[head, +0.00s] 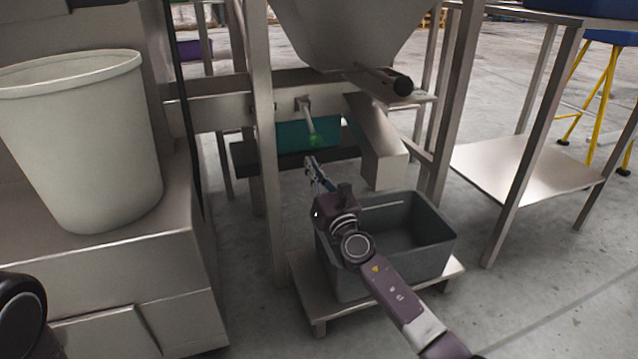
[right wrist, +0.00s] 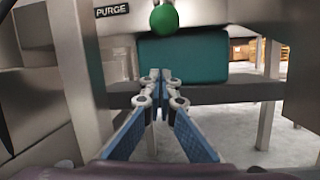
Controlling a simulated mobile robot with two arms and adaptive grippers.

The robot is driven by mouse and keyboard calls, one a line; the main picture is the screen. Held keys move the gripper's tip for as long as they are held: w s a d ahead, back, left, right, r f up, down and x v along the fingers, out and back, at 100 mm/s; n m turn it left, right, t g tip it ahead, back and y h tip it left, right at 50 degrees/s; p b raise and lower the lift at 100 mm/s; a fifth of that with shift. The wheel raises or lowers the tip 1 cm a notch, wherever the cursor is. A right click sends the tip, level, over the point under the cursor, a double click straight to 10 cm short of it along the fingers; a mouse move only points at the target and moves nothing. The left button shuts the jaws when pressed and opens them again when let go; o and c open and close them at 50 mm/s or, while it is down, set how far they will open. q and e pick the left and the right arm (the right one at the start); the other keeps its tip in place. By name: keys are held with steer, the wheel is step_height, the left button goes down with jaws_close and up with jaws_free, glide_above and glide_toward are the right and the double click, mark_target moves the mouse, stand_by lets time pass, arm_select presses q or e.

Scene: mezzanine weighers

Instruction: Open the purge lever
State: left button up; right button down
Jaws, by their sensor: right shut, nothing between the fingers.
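The purge lever (head: 310,122) is a pale metal rod on the steel crossbar under the hopper. It hangs down and ends in a green knob (head: 316,140). In the right wrist view the green knob (right wrist: 164,19) is at the top, and a PURGE label (right wrist: 112,11) is to its left. My right gripper (head: 310,162) is shut and empty, just below the knob and apart from it in the picture. Its blue fingers also show in the right wrist view (right wrist: 160,78), with their tips together. My left gripper is not in view.
A steel chute (head: 378,145) slopes down right of the lever. A grey bin (head: 440,235) stands on a low platform below my right arm. A frame post (head: 262,150) is close on the left. A teal box (right wrist: 185,60) is behind the knob.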

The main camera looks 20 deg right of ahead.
mark_target(311, 126)
steer(key=shift+s+d+r+p, duration=0.1)
steer(key=shift+d+r+p, duration=0.05)
steer(key=shift+r+p, duration=0.8)
steer(key=shift+s+d+r+p, duration=0.1)
steer(key=shift+d+r+p, duration=0.05)
steer(key=shift+r+p, duration=0.75)
